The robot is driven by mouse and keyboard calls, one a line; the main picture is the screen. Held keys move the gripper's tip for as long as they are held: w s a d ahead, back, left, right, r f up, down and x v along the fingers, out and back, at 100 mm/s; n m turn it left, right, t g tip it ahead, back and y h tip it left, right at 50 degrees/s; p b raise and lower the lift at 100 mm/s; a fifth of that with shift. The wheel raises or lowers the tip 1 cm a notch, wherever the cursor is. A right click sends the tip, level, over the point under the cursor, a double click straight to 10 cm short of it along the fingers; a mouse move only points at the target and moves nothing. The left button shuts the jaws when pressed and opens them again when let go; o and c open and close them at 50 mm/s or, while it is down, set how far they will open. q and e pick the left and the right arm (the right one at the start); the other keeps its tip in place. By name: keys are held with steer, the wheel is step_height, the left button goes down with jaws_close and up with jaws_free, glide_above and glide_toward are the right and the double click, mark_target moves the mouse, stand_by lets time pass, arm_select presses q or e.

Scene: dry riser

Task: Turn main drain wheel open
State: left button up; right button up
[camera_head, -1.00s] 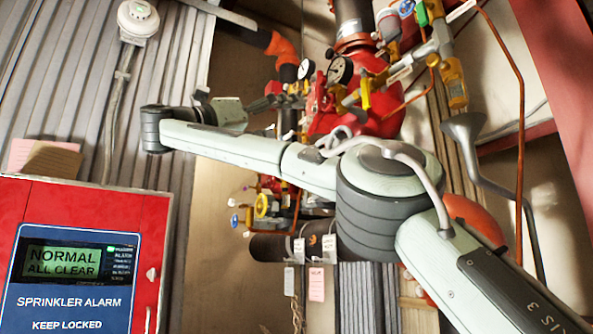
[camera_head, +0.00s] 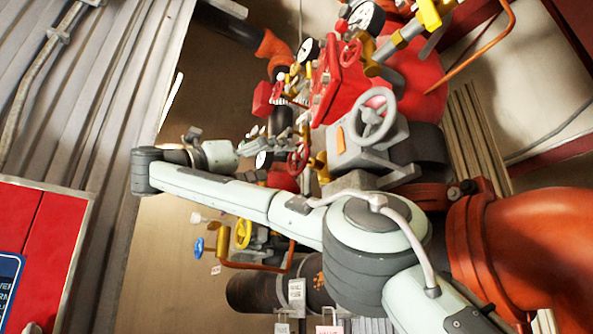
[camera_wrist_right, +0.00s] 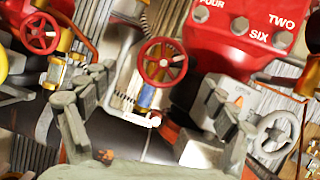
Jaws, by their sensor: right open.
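My right gripper (camera_head: 284,124) is at the valve assembly, partly hidden among fittings in the head view. In the right wrist view it (camera_wrist_right: 155,98) is open and empty, with its fingers wide apart. A red handwheel (camera_wrist_right: 162,62) shows beyond the gap between the fingers, apart from them. A second red handwheel (camera_wrist_right: 40,33) is at upper left. A grey handwheel (camera_wrist_right: 277,133) is right of the right finger; it also shows in the head view (camera_head: 373,117). No readable label tells which is the main drain wheel. My left gripper is out of view.
A red valve body (camera_wrist_right: 262,28) with bolts fills the upper right of the wrist view. Gauges (camera_head: 308,50), a yellow wheel (camera_head: 243,233) and a blue wheel (camera_head: 198,247) crowd the assembly. A thick orange pipe (camera_head: 545,250) is at right. A red panel (camera_head: 40,240) stands at left.

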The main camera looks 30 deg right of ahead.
mark_target(295, 157)
steer(key=shift+d+r, duration=0.3)
steer(key=shift+d, duration=0.05)
steer(key=p+x, duration=0.1)
steer(key=x, duration=0.5)
steer(key=shift+s+p, duration=0.2)
steer(key=shift+p, duration=0.2)
steer(key=shift+d+r, duration=0.1)
steer(key=shift+d, duration=0.25)
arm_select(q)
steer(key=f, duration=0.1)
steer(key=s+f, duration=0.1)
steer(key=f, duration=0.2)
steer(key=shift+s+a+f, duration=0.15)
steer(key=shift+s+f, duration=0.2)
arm_select(e)
steer(key=shift+c, duration=0.3)
